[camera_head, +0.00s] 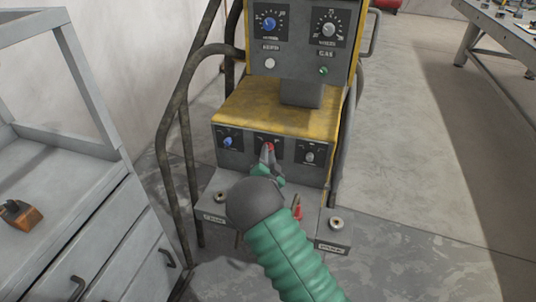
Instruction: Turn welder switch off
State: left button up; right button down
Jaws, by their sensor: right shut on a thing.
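The welder (232,112) stands in the middle, a grey and yellow unit in a tubular frame. My left gripper is not in view.
The welder's tube frame (168,130) rises on the left side. A table (500,35) is at the far right. The floor at right is clear.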

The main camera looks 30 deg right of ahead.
jog(key=shift+w+a+r+n+g+h+p, duration=0.2)
jog(key=shift+n+g+p, duration=0.65)
jog(key=shift+n+p, duration=1.5)
jog(key=shift+w+a+r+n+g+h+p, duration=0.15)
jog(key=shift+n+g+p, duration=0.75)
jog(key=shift+n+p, duration=1.45)
jog(key=shift+w+a+r+n+g+h+p, duration=0.2)
jog(key=shift+n+g+p, duration=0.65)
jog(key=shift+n+p, duration=1.5)
jog(key=shift+f+n+b, duration=0.15)
jog(key=shift+n+b, duration=0.2)
jog(key=shift+n, duration=0.2)
jog(key=c, duration=1.4)
grip_release()
jog(key=shift+w+f, duration=0.1)
jog(key=shift+o, duration=0.2)
